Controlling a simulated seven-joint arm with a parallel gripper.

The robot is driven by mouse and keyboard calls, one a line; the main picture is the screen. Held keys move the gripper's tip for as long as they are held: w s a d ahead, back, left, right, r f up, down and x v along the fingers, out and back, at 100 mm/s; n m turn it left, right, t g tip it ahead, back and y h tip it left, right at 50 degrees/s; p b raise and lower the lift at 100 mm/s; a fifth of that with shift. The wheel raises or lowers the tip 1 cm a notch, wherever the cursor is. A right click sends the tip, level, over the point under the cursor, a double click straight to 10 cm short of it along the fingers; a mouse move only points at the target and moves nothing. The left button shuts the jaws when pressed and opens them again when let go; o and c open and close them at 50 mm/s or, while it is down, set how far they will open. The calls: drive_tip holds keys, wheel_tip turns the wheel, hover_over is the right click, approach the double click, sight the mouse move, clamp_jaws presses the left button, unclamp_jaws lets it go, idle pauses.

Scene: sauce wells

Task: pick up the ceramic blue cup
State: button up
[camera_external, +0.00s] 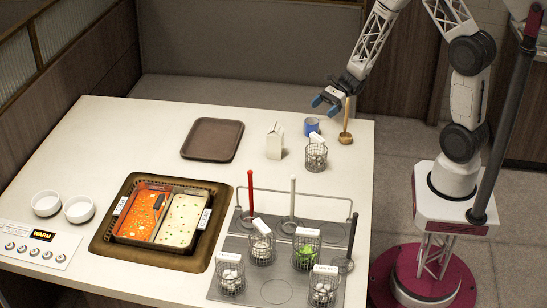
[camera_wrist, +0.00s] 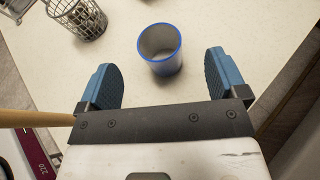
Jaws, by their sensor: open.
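The blue cup (camera_external: 312,125) stands upright on the table near its far right edge.
A wire basket (camera_external: 316,158) is just in front of the cup, and a white carton (camera_external: 274,141) is to the left. A brown tray (camera_external: 212,139) lies farther left.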

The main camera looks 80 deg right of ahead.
sight(307, 126)
drive_tip(key=shift+f, duration=0.9)
drive_tip(key=shift+x, duration=1.3)
drive_tip(key=shift+a, duration=0.1)
drive_tip(key=shift+x, duration=2.5)
drive_tip(key=shift+s+a+f, duration=0.1)
drive_tip(key=shift+s, duration=0.05)
drive_tip(key=shift+c, duration=0.2)
drive_tip(key=c, duration=1)
drive_tip(key=shift+r, duration=0.2)
